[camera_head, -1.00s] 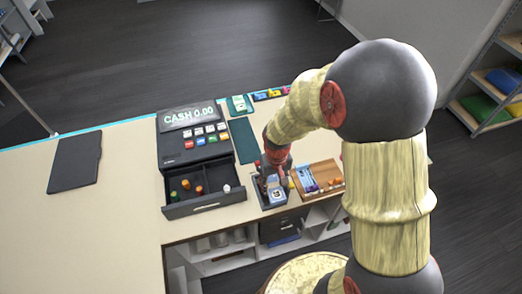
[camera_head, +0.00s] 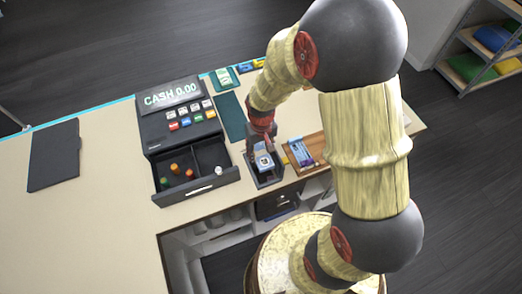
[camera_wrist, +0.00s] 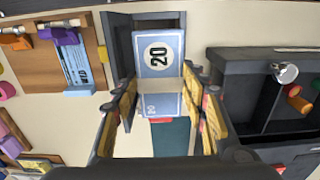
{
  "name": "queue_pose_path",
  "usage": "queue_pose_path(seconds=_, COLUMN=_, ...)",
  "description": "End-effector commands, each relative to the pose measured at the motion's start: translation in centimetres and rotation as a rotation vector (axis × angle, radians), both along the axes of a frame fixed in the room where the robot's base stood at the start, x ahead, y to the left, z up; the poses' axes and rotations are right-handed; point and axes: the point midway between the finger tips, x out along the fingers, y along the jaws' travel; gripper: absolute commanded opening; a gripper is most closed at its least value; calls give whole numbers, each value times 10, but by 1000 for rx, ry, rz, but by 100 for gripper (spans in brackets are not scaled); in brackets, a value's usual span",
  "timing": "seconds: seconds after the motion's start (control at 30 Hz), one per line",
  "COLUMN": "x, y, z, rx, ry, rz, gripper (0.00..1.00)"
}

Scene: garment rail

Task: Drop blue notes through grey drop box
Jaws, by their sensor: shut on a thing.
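My gripper (camera_wrist: 160,95) is shut on the blue notes (camera_wrist: 157,52), marked 20. The notes lie between the fingers at the mouth of the grey drop box (camera_wrist: 145,17), whose dark walls show on both sides of them. In the head view, my gripper (camera_head: 262,142) points down over the grey drop box (camera_head: 268,183), with the blue notes (camera_head: 264,161) at its top. I cannot tell how deep the notes sit in the box.
A wooden tray (camera_wrist: 40,75) with another blue note (camera_wrist: 75,60) stands beside the box. On the other side is the cash register (camera_head: 185,125) with its open drawer (camera_head: 197,193). A dark green mat (camera_head: 231,115) lies behind. The counter's left part is mostly clear.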

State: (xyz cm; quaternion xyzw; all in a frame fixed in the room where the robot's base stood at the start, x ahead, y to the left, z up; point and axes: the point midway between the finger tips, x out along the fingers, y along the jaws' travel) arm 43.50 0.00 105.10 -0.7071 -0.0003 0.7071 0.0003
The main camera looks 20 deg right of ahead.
Motion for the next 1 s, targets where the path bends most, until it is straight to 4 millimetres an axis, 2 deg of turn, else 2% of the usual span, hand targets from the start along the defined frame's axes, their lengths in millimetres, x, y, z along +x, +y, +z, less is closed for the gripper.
queue_pose_path(seconds=0.1, x=0, y=0, z=-14, rx=0, ry=0, rz=0, gripper=18)
queue_pose_path(seconds=0.5, x=0, y=0, z=-46, rx=0, ry=0, rz=0, gripper=18)
queue_pose_path(seconds=1.0, x=0, y=0, z=-50, rx=0, ry=-1, rz=0, gripper=18)
